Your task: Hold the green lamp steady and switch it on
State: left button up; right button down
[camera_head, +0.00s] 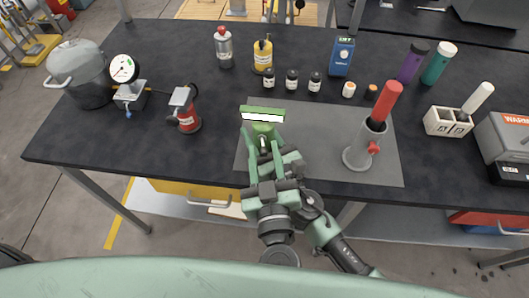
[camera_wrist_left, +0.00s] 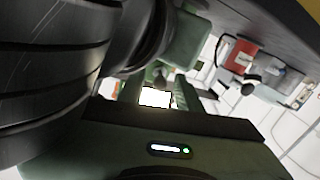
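The green lamp (camera_head: 264,110) stands on the grey mat, with a bright white panel across its head. Its bright panel also shows in the left wrist view (camera_wrist_left: 155,97). My left gripper (camera_head: 262,142) is at the near side of the lamp, its green fingers spread to either side of the lamp's lower part. Whether the fingers press on it is not clear. Dark grey parts of mine crowd close to the right of these fingers and hide the lamp's near side. I cannot make out the right gripper's fingers there. The lamp's switch cannot be made out.
A grey holder with a red-topped cylinder (camera_head: 387,101) stands right on the mat (camera_head: 325,118). Several small bottles (camera_head: 292,80) line the mat's far edge. A red-and-grey device (camera_head: 187,116) stands left. The mat is clear between lamp and holder.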

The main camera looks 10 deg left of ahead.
pick_arm(q)
jog(key=shift+s, duration=0.1)
jog(key=v, duration=0.7)
jog(key=shift+s, duration=0.15)
jog(key=shift+o, duration=0.3)
